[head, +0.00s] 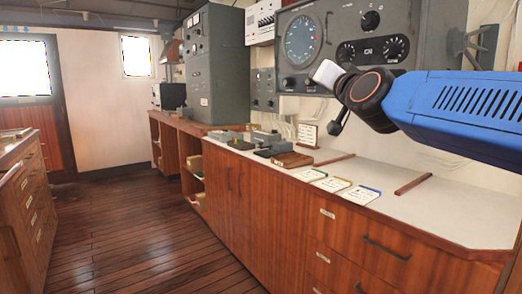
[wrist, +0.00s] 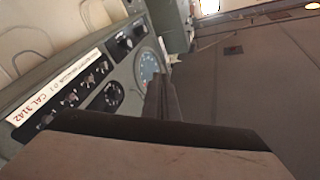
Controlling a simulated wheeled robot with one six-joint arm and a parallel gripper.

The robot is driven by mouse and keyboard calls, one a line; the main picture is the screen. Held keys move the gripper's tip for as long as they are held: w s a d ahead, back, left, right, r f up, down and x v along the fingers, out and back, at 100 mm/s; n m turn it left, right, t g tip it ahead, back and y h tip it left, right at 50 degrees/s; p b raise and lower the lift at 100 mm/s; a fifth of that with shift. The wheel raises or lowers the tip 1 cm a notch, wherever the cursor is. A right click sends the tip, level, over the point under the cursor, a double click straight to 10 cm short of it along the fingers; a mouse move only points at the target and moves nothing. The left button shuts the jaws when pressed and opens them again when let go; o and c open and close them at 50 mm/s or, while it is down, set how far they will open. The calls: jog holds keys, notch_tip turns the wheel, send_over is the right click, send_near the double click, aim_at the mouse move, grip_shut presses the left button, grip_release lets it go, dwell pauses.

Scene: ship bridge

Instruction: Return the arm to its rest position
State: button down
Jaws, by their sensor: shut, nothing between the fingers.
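My blue arm (head: 460,105) reaches in from the right in the head view, above the counter and in front of the grey instrument panel.
The white countertop (head: 400,205) carries several cards, a brown wooden block (head: 291,160) and dark strips. The grey panel (head: 345,40) with dials is on the wall behind the arm. A tall grey cabinet (head: 215,65) stands farther left. The wooden floor (head: 130,230) is clear.

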jog(key=s+d+f+n+g, duration=0.1)
jog(key=s+d+f+g, duration=0.2)
jog(key=f, duration=0.7)
jog(key=s+d+f+n+g+h, duration=0.1)
jog(key=s+f+g, duration=0.3)
jog(key=f, duration=0.5)
jog(key=s+d+f+n+g, duration=0.1)
jog(key=s+d+f+n, duration=0.1)
jog(key=s+f, duration=0.6)
jog(key=s+d+f+g+h, duration=0.1)
jog(key=s+d+f+g, duration=0.2)
jog(key=s+f, duration=0.5)
jog(key=s+d+f+g+h, duration=0.2)
jog(key=s+d+f+g, duration=0.2)
jog(key=s+f, duration=0.4)
notch_tip(320, 180, down, 7)
jog(key=shift+s+d+f, duration=0.15)
jog(key=shift+s+d, duration=0.15)
jog(key=shift+d, duration=0.3)
